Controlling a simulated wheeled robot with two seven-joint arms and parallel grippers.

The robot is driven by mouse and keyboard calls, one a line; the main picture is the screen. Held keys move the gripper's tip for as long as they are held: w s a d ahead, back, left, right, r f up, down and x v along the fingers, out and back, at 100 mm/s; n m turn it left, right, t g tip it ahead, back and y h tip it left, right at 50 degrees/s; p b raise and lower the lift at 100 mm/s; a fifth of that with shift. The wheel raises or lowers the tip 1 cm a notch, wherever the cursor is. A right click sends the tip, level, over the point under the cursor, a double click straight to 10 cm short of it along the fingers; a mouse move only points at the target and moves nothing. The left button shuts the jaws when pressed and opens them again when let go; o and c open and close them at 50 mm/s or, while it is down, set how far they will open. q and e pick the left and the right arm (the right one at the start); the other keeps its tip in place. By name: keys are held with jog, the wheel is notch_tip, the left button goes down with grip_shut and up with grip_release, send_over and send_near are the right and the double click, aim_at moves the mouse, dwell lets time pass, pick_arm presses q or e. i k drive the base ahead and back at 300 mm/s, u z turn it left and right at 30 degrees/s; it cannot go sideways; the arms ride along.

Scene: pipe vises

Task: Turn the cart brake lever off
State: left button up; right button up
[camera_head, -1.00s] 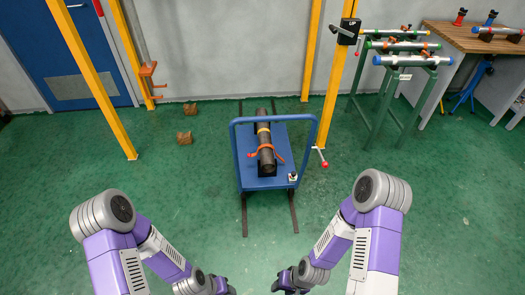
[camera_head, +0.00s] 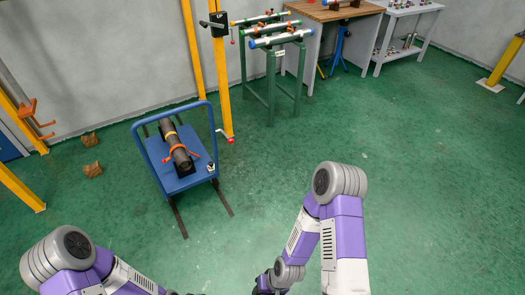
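The blue cart (camera_head: 178,183) stands on the green floor left of centre, with its tubular push handle raised. A thin lever with a red knob (camera_head: 230,141) sticks out to the right beside the handle's right upright; it looks like the brake lever, and its exact joint is too small to make out. My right gripper (camera_head: 262,286) is at the bottom edge, dark and partly cut off, well away from the cart; its opening is unclear. My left arm runs out at the bottom left, and its gripper is outside the picture.
A dark pipe (camera_head: 177,148) with an orange strap lies on the cart. Close behind stands a yellow post (camera_head: 222,85) with a black winch. A green rack (camera_head: 271,80) with pipes is farther right. The floor right of the cart is clear.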

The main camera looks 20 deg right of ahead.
aim_at(231, 140)
jog(key=z, duration=0.05)
jog(key=k, duration=0.5)
jog(key=z, duration=1.3)
jog(key=i, duration=1.05)
jog(key=u, duration=1)
jog(key=i, duration=0.7)
jog(key=u, duration=0.75)
